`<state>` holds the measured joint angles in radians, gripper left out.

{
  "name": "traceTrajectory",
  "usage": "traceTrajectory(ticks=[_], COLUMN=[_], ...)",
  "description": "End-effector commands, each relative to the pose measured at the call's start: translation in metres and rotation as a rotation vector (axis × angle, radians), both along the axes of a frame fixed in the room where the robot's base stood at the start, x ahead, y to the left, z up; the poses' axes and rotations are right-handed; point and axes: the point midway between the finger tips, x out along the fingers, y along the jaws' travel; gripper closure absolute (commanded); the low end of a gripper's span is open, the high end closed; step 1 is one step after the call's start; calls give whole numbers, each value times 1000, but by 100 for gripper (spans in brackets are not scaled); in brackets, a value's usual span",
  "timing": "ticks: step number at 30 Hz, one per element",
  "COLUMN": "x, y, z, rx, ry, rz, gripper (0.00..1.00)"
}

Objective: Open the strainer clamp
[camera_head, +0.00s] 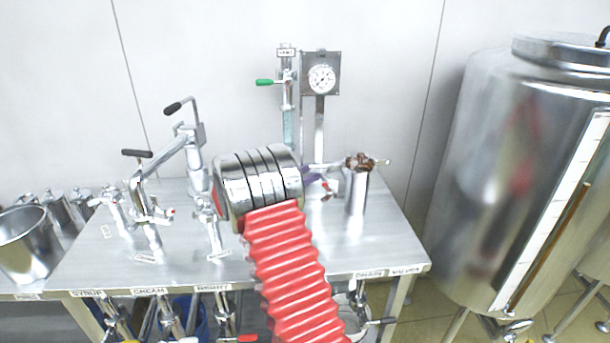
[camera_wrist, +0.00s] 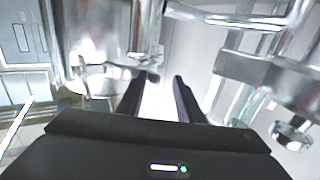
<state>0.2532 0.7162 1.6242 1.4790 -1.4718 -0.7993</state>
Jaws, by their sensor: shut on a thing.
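A steel cylinder (camera_head: 357,192) with a brownish clamp-like fitting (camera_head: 360,161) on top stands at the right end of the table; it may be the strainer. My gripper is mostly hidden behind my arm in the head view, near this cylinder's left side. In the wrist view my gripper (camera_wrist: 163,78) has its two dark fingers beside a shiny metal part (camera_wrist: 146,56), shut on it with a light gap showing between the fingers. Which part of the clamp this is, I cannot tell.
A steel table (camera_head: 180,268) carries pipes and lever valves (camera_head: 185,140) at left. A large tank (camera_head: 480,180) is at right. In the wrist view, a metal fitting (camera_wrist: 285,85) lies close right of the fingers.

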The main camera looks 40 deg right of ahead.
Motion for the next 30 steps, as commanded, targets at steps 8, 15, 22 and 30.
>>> traceTrajectory(ticks=[8, 15, 22, 30], x=[-5, -5, -5, -3], y=[-13, -12, -7, 0], z=[5, 18, 55, 91], rx=[-6, -8, -14, -7], ry=[-9, -13, -11, -4], rz=[-12, -12, -13, -4], gripper=[76, 76, 76, 76])
